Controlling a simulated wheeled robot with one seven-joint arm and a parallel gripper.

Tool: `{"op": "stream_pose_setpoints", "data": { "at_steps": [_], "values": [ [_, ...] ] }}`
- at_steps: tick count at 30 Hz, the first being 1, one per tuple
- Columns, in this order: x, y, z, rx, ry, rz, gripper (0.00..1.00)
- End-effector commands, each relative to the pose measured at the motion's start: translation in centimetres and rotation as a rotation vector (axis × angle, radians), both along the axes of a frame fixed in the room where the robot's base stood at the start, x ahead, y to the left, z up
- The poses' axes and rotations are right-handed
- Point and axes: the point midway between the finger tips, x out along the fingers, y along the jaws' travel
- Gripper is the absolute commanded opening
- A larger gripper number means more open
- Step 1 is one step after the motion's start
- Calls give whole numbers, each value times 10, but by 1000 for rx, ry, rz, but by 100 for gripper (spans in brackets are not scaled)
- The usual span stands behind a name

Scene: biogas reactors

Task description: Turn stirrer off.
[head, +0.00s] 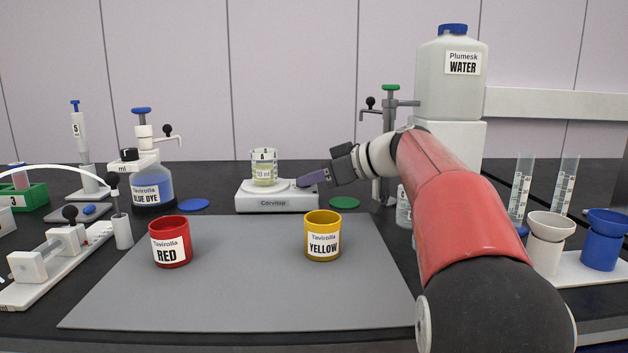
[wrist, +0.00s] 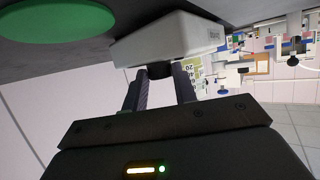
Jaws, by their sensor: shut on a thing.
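The stirrer (head: 262,203), a low white unit labelled Corvitap, stands behind the grey mat; its white body also shows in the wrist view (wrist: 165,42). A glass beaker (head: 264,171) marked A, with pale yellowish liquid, stands upright on its plate. My gripper (head: 306,182) reaches in from the right to the stirrer's right end. In the wrist view my gripper (wrist: 163,76) has its two fingers on either side of a dark knob (wrist: 160,70) on the stirrer and is shut on it. In the head view the finger mostly hides the knob.
A red cup (head: 170,246) and a yellow cup (head: 322,240) stand on the grey mat (head: 240,290). A green disc (head: 344,203) lies right of the stirrer, near a stand with a green knob (head: 391,87). A blue dye bottle (head: 150,190) is at left.

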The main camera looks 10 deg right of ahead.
Motion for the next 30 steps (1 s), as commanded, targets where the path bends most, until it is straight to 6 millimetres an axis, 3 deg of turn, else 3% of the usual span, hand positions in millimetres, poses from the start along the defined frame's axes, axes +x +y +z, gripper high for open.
{"op": "stream_pose_setpoints", "data": {
  "at_steps": [6, 15, 16, 20, 30],
  "values": [
    [3, -2, 1, 2, -1, 113, 5],
    [2, -2, 0, 2, -1, 121, 5],
    [2, -2, 0, 2, -1, 121, 32],
    [2, -2, 0, 2, -1, 121, 49],
    [2, -1, 0, 1, -2, 112, 49]
  ]
}}
